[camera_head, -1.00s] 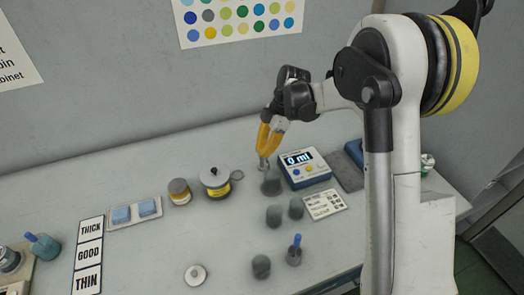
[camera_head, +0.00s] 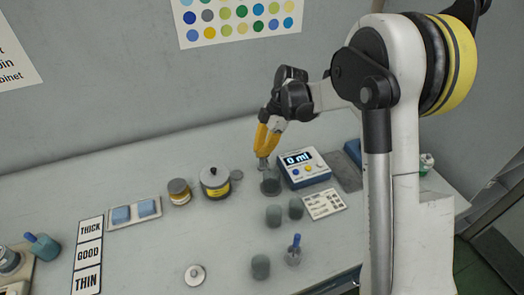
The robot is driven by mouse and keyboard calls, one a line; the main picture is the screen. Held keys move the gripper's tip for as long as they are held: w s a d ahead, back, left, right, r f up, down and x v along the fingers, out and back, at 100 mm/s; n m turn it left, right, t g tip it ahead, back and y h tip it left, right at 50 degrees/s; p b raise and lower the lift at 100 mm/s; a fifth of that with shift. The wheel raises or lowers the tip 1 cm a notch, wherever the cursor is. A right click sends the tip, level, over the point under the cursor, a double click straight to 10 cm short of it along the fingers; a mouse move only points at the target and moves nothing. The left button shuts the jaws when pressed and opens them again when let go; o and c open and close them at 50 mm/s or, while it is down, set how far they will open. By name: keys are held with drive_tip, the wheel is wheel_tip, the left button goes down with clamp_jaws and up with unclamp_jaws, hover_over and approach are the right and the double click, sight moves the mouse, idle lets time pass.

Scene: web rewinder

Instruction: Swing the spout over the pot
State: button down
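My gripper (camera_head: 264,156) points down with its yellow fingers close together, tips just above a dark grey cup (camera_head: 270,186). Small grey metal shows at the tips; I cannot tell whether it is the fingertips or a held part. The cup stands against the left side of a blue-and-white meter (camera_head: 305,168) reading "0 ml". Left of it stands a metal pot (camera_head: 214,186) with a dark knobbed lid and yellow label. A grey round piece (camera_head: 237,175) is at the pot's right side. I cannot make out a distinct spout.
Several grey cups stand in front, including one (camera_head: 274,215) and one (camera_head: 260,267).

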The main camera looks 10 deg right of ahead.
wheel_tip(320, 180, up, 10)
drive_tip(key=p, duration=0.3)
drive_tip(key=shift+d, duration=0.1)
idle(0.4)
